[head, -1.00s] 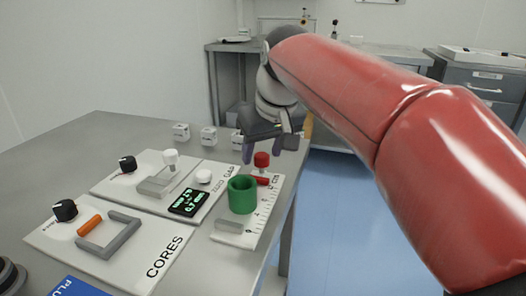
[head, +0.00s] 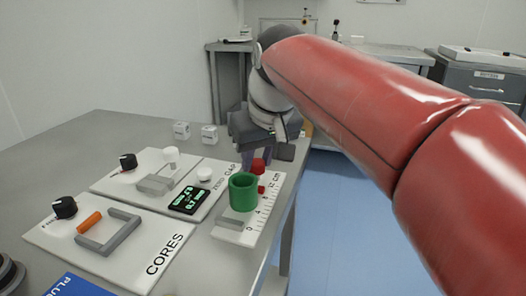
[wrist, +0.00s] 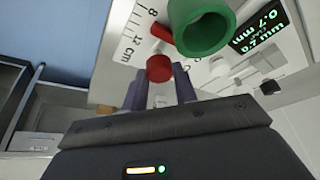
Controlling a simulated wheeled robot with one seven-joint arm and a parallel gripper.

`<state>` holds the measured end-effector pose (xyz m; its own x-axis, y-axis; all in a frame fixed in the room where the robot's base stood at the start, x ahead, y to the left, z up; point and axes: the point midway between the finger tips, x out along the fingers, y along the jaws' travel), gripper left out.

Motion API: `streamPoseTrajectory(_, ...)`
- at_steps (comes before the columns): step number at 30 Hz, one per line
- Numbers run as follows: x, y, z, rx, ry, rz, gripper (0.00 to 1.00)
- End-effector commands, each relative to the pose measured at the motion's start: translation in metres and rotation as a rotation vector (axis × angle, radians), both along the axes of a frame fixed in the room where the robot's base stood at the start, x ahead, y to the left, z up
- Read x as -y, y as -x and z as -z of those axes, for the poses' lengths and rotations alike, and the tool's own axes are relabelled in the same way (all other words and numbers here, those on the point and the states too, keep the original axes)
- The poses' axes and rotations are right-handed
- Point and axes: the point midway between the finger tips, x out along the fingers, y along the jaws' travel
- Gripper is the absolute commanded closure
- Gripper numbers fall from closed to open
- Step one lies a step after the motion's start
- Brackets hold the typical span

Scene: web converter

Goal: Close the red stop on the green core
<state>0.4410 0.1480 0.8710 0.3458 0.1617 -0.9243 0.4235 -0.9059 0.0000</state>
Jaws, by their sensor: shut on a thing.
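The green core (head: 243,193) stands upright on the white ruler plate (head: 266,209). It also shows in the wrist view (wrist: 201,28), its hollow end facing the camera. The red stop (head: 258,166) is behind the core, with its round red knob (wrist: 159,68) close to the core's side. My gripper (wrist: 160,92) is shut on the red stop's knob, one finger on each side of it. In the head view the fingers partly show behind the core. Whether the stop's red bar touches the core is hard to tell.
A digital display (head: 189,200) and a white button (head: 204,175) are on the plate to the left. The table's right edge is close to the ruler plate.

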Motion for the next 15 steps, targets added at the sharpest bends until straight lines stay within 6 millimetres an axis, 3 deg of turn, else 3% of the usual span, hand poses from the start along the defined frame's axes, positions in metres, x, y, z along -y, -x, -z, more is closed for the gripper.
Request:
streamPoseTrajectory(7,-0.0005,0.001,-0.0009,0.003,0.0,0.0,0.85)
streamPoseTrajectory(8,-0.0006,0.0009,-0.0009,0.003,0.0,0.0,0.71)
streamPoseTrajectory(12,-0.0004,0.0009,-0.0008,0.003,0.0,0.0,0.52)
streamPoseTrajectory(15,-0.0004,0.0009,-0.0007,0.002,-0.001,0.0,0.5)
